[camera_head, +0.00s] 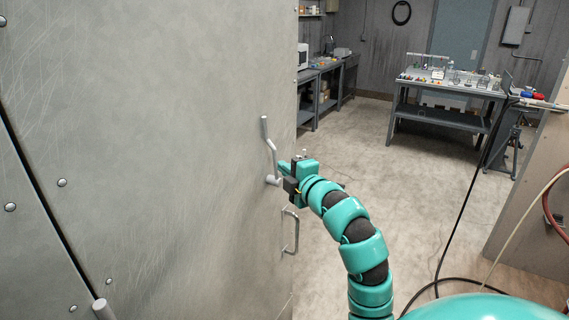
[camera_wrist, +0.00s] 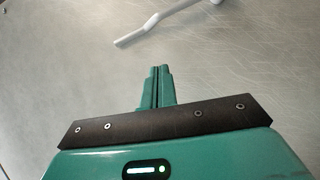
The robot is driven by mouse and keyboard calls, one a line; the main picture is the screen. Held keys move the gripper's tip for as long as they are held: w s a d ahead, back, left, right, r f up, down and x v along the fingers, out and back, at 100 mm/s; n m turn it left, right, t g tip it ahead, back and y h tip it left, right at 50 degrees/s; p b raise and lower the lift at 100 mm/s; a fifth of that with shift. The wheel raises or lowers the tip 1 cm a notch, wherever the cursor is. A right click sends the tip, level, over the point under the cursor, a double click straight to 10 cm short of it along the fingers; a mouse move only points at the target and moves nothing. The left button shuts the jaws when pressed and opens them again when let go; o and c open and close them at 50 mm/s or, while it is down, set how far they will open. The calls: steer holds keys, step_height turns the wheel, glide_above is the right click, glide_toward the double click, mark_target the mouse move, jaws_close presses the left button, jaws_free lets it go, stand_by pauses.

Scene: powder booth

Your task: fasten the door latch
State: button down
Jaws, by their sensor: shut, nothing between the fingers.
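The door latch (camera_head: 267,139) is a pale grey bent lever on the scratched metal door (camera_head: 170,130). In the head view it points upward from its pivot near the door's right edge. In the wrist view the lever (camera_wrist: 155,22) runs across the top, its free end towards the left. My gripper (camera_head: 283,166) is beside the lower part of the lever. In the wrist view my gripper's fingers (camera_wrist: 160,72) are together and empty, pointing at the door just below the lever in the picture. Whether they touch the door or lever I cannot tell.
A pull handle (camera_head: 291,232) is on the door below the latch. A grey rod end (camera_head: 103,309) shows at the lower left. A workbench (camera_head: 447,92) with small items stands at the back right. Cables (camera_head: 462,183) hang and lie at right. The middle floor (camera_head: 370,140) is clear.

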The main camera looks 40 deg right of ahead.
steer(key=p, duration=0.3)
glide_toward(275, 152)
steer(key=w+a+r, duration=0.2)
steer(key=w+a, duration=0.2)
steer(key=shift+w+d+f+p, duration=0.15)
steer(key=shift+w+d+p, duration=0.75)
steer(key=shift+w, duration=0.3)
steer(key=shift+w+d+f+p, duration=0.2)
steer(key=shift+w+d+p, duration=0.1)
steer(key=shift+w+d, duration=0.25)
steer(key=shift+d+b, duration=0.15)
steer(key=shift+b, duration=0.25)
